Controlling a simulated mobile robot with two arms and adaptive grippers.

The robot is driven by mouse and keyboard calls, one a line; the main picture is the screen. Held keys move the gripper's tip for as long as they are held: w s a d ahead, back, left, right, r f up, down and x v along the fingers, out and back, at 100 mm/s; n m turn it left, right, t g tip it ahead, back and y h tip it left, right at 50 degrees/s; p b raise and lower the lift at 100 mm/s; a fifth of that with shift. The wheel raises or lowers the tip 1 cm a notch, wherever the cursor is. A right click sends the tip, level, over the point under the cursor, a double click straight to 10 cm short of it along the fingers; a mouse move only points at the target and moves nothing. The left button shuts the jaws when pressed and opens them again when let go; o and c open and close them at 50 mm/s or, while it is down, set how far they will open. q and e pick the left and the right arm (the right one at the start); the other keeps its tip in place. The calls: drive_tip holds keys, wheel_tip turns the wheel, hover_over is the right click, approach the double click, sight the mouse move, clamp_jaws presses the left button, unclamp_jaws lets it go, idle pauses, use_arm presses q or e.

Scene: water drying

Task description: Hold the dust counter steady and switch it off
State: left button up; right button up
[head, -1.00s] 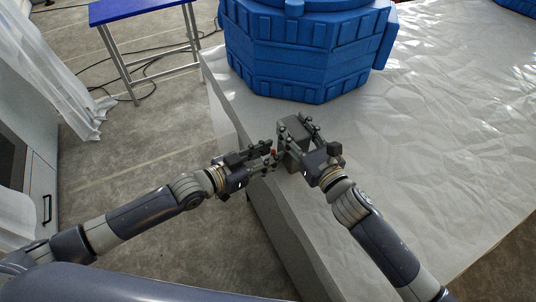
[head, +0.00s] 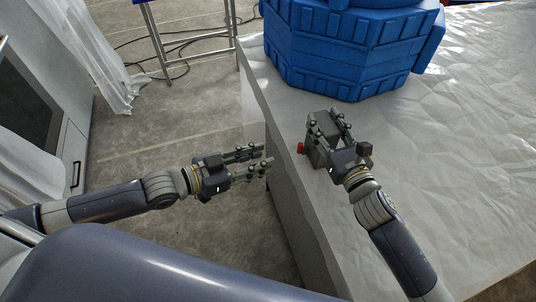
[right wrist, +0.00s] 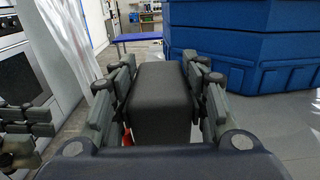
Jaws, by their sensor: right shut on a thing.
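The dust counter (head: 321,152) is a dark grey box at the left edge of the covered table. It also shows between my right fingers in the right wrist view (right wrist: 160,100). My right gripper (head: 325,124) is shut on it, one finger on each side. A red knob (head: 301,148), apparently its switch, sticks out of the box's left side. My left gripper (head: 265,156) is open and empty, left of the knob and apart from it, with its fingertips pointing at the table edge. The box's underside is hidden.
A big blue ribbed tank (head: 340,50) stands on the table behind the counter. The table (head: 460,140) has a wrinkled pale sheet and is clear to the right. A grey cabinet (head: 75,150) and a white curtain (head: 100,60) are at left. Cables lie on the floor.

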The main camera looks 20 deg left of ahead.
drive_tip(key=shift+f, duration=0.25)
drive_tip(key=o, duration=1.3)
drive_tip(key=shift+r, duration=0.1)
drive_tip(key=shift+r, duration=0.1)
